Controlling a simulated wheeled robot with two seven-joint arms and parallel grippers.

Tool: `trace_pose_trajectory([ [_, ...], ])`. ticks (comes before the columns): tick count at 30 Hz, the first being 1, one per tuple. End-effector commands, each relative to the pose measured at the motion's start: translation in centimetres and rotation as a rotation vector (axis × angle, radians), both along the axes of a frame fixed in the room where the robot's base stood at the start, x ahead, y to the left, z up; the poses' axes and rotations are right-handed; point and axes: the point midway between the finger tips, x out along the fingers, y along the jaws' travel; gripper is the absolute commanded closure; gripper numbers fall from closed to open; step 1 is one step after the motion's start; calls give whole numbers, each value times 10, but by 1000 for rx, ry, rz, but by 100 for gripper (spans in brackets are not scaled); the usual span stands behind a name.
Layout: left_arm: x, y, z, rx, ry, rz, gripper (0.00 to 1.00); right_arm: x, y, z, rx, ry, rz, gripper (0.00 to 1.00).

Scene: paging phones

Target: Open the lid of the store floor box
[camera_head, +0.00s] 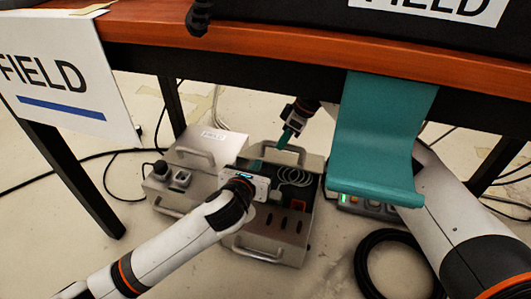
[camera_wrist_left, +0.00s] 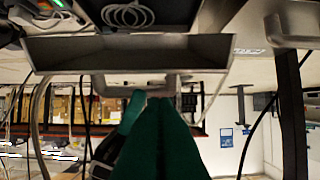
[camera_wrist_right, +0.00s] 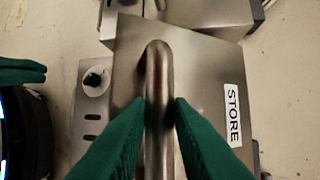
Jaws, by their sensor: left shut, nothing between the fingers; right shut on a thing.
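The store floor box (camera_head: 290,249) stands on the floor in the head view, with its inside and a pale cable coil showing. In the right wrist view its metal lid (camera_wrist_right: 205,75) carries a STORE label (camera_wrist_right: 232,114) and a bar handle (camera_wrist_right: 159,70). My right gripper (camera_wrist_right: 160,112) is shut on that handle; the lid looks raised and tilted against the box. In the head view my right gripper (camera_head: 286,139) is at the box's back side.
A second metal box (camera_head: 165,190) with a closed lid and a knob stands close on the left. The wooden table (camera_head: 270,60) overhangs, with a teal cloth (camera_head: 380,130) hanging down. A control panel with lit buttons (camera_head: 362,205) and black cables (camera_head: 372,262) lie on the right.

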Motion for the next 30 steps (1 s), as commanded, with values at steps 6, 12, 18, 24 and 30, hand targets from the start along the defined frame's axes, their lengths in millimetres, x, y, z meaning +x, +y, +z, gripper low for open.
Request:
trace_pose_trajectory([
  [6,35,-12,-14,-3,0,0,100,0,-8,-13,-19,1,-14,100],
  [12,62,-21,-23,-5,-1,-1,100,0,-8,-13,-19,1,-14,100],
  [18,75,-25,-28,-5,-2,-2,100,0,-8,-13,-19,1,-14,100],
  [24,77,-26,-29,-5,-2,-3,100,0,-8,-13,-19,1,-14,100],
  [30,78,-26,-29,-5,-3,-3,100,0,-8,-13,-20,0,-14,100],
])
